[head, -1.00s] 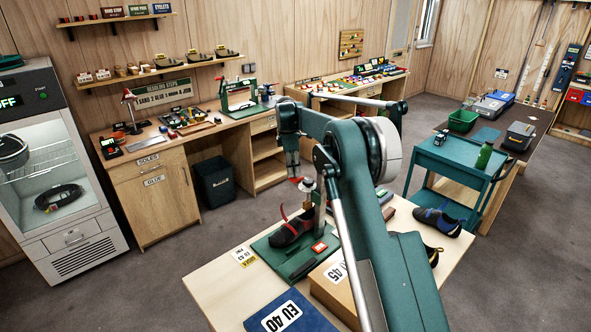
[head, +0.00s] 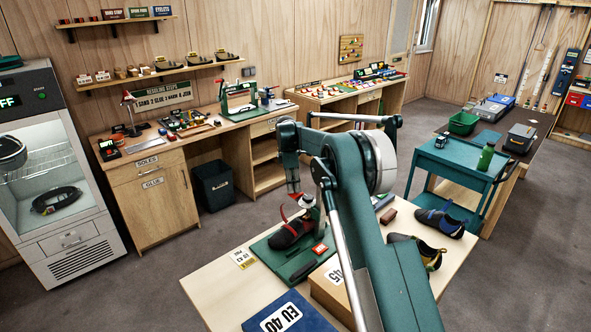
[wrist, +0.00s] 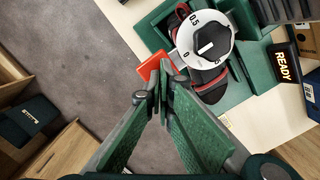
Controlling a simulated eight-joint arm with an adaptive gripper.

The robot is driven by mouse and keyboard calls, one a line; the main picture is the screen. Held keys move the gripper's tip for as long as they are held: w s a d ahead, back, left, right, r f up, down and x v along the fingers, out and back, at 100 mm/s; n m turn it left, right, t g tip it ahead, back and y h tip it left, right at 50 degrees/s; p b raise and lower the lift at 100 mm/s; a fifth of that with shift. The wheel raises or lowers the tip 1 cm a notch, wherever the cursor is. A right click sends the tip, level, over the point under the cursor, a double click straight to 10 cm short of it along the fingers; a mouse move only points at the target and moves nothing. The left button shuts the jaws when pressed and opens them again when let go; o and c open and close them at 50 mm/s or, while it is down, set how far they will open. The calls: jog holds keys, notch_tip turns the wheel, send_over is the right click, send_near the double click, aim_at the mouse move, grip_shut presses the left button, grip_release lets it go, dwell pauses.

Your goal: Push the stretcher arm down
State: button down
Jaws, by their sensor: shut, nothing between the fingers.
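The stretcher (head: 275,252) is a green base on the near table with a dark red-and-black shoe (head: 290,234) on it. A white round dial (wrist: 205,48), marked 0 and 0.5, sits above the shoe in the wrist view. The stretcher arm's red end (wrist: 150,67) sticks out beside the dial, and it shows in the head view (head: 297,195). My gripper (wrist: 163,78) is shut and empty. Its fingertips are at the red end, overlapping its edge in the wrist view and looking in contact from above in the head view. The fingertips hide part of the arm.
A box marked 45 (head: 331,287) and a blue EU 40 box (head: 292,313) stand at the table's front. A blue shoe (head: 440,221) and a black-and-yellow shoe (head: 420,250) are to the right. A READY sign (wrist: 287,62) is beside the stretcher. Grey floor lies left.

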jog(key=shift+f, duration=0.1)
jog(key=shift+s+a+r, duration=0.1)
jog(key=shift+a+r, duration=0.15)
jog(key=shift+a, duration=0.5)
jog(key=shift+s+a+r, duration=0.1)
jog(key=shift+a+r, duration=0.1)
jog(key=shift+a, duration=0.5)
jog(key=shift+r, duration=0.15)
notch_tip(320, 180, up, 12)
jog(key=a, duration=0.1)
jog(key=shift+s+a, duration=0.1)
